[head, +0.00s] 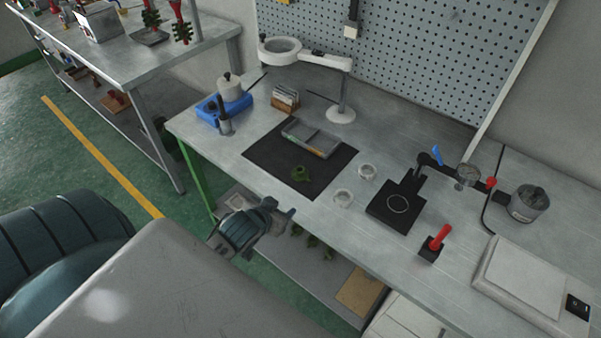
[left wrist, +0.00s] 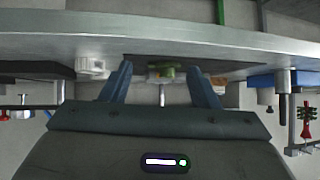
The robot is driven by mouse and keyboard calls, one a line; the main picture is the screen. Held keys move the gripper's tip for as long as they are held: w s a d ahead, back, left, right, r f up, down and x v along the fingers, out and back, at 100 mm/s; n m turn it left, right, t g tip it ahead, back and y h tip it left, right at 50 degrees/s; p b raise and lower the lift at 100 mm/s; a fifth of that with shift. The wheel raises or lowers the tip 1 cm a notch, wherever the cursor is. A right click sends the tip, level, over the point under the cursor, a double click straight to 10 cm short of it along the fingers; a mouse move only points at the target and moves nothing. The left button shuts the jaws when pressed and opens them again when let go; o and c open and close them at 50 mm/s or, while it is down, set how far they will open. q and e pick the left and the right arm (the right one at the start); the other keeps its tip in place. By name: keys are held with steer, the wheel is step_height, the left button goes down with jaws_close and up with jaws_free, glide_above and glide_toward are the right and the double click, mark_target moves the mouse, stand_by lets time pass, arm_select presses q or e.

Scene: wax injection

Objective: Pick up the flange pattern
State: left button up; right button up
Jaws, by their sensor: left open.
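My left gripper (head: 281,208) is open and empty, in front of the bench's front edge and apart from the pattern. Its two fingers (left wrist: 160,84) show spread in the left wrist view, which looks upside down. My right gripper is in neither view.
A grey tray (head: 311,138) lies behind the pattern on the mat. A magnifier lamp (head: 341,114) and a blue-based pot (head: 231,90) stand behind.

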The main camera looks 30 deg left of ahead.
mark_target(299, 171)
arm_select(q)
steer(key=w+a+t, duration=0.1)
steer(key=w, duration=0.1)
steer(key=w+a+r+t, duration=0.1)
steer(key=w, duration=0.1)
steer(key=w+a+t, duration=0.1)
steer(key=w, duration=0.1)
steer(key=shift+w+r, duration=0.15)
steer(key=shift+w, duration=0.05)
steer(key=p+x, duration=0.1)
steer(key=x, duration=0.4)
steer(key=shift+w+r, duration=0.1)
steer(key=shift+w, duration=0.6)
steer(key=p+x, duration=0.2)
steer(key=x, duration=0.2)
steer(key=shift+w+f, duration=0.15)
steer(key=shift+f, duration=0.25)
steer(key=shift+r, duration=0.1)
steer(key=shift+c, duration=0.6)
steer(key=c, duration=0.9)
steer(key=shift+c, duration=0.2)
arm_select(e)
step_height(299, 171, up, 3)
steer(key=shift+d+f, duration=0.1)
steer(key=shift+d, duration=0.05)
